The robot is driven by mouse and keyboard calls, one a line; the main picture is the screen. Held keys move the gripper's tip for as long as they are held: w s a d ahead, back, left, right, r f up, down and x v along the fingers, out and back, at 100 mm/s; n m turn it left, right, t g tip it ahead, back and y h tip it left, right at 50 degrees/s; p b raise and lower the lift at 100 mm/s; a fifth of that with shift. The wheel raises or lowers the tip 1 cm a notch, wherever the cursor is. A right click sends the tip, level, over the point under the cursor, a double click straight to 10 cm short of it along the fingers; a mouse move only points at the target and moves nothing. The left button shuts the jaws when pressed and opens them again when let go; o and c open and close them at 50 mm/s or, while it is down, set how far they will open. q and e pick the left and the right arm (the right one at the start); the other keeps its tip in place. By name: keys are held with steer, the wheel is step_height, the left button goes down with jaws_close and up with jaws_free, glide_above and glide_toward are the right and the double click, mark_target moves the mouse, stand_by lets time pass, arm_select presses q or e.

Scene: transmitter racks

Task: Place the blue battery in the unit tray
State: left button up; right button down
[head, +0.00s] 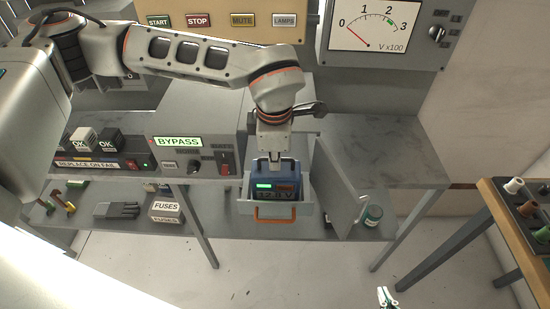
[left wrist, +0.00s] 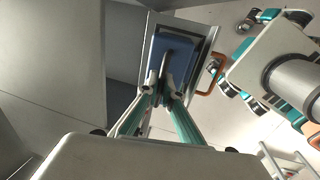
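The blue battery (head: 288,178), with a lit green display on its front, is upright inside the pulled-out unit tray (head: 246,208). Its lower part is hidden by the tray's front wall, which has an orange handle; whether it rests on the tray floor cannot be told. My left gripper (head: 274,166) points down at the battery's top. In the left wrist view its fingertips (left wrist: 165,82) close on the dark handle of the battery (left wrist: 178,47), inside the tray rim (left wrist: 208,45). My right gripper (head: 387,297) is low at the bottom edge of the head view, away from the tray; its finger gap is unclear.
An open grey door panel (head: 338,190) stands right of the tray, with a green-labelled can (head: 372,215) behind it. A BYPASS unit (head: 178,142) and a fuse box (head: 166,211) are to the left. A wooden-edged table (head: 500,225) holds spools at right.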

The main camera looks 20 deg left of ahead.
mark_target(274, 177)
arm_select(q)
steer(key=o, duration=0.4)
steer(key=shift+c, duration=0.2)
steer(key=shift+r, duration=0.35)
step_height(274, 177, up, 11)
steer(key=s, duration=0.2)
steer(key=shift+s+d+r+b, duration=0.15)
steer(key=shift+d+r+b, duration=0.05)
steer(key=shift+d+b, duration=0.15)
